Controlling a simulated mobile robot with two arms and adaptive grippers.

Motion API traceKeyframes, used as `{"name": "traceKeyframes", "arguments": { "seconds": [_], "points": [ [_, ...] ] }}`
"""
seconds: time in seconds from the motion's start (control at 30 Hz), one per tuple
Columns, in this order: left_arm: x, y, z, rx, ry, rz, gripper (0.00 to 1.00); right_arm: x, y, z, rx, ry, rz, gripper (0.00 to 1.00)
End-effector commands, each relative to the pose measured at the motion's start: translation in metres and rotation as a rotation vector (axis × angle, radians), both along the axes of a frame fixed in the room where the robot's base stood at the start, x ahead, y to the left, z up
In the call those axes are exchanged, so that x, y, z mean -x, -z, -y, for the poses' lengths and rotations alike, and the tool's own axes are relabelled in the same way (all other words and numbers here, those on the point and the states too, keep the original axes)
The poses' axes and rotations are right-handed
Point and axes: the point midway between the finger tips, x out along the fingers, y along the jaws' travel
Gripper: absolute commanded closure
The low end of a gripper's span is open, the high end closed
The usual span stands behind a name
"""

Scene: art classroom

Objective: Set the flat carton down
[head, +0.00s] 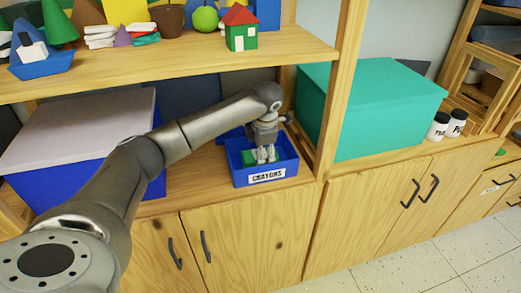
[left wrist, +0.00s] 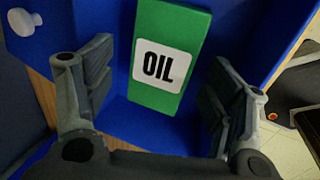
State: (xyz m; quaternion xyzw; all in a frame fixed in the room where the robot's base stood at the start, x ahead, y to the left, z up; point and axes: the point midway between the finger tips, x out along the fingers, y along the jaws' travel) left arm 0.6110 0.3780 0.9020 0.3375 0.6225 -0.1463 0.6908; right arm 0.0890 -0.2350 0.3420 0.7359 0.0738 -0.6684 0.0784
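A flat green carton with a white OIL label (left wrist: 168,30) lies in the blue bin in the left wrist view. A bit of green shows in the bin in the head view (head: 248,158). My left gripper (head: 266,156) reaches down into the bin. In the left wrist view its fingers (left wrist: 162,85) are spread either side of the carton, with a gap showing on each side. My right gripper is not in view.
A big blue box with a pale lid (head: 80,130) stands left of the bin. A teal box (head: 375,105) stands right, beyond a wooden upright (head: 340,90). The upper shelf (head: 180,58) holds toys and overhangs the bin. Two white jars (head: 447,124) stand far right.

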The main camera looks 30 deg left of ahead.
Motion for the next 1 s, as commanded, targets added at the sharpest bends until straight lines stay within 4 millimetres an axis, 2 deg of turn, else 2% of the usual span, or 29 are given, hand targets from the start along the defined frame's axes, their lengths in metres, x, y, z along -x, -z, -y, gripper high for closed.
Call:
{"name": "traceKeyframes", "arguments": {
  "seconds": [0.33, 0.43, 0.6, 0.67, 1.0],
  "points": [
    [0.0, -0.004, 0.001, 0.001, 0.001, -0.001, 0.2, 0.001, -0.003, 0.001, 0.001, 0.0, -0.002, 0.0],
    [0.0, -0.015, 0.001, 0.001, 0.0, 0.0, 0.2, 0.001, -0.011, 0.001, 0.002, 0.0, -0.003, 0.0],
    [0.005, -0.045, 0.008, 0.0, 0.002, 0.005, 0.2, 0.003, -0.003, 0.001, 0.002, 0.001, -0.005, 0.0],
    [0.014, -0.038, 0.019, 0.0, 0.006, -0.001, 0.2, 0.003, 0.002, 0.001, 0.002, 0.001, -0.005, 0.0],
    [0.059, -0.039, 0.072, 0.0, 0.006, 0.0, 0.2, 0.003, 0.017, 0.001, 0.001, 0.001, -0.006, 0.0]
  ]
}}
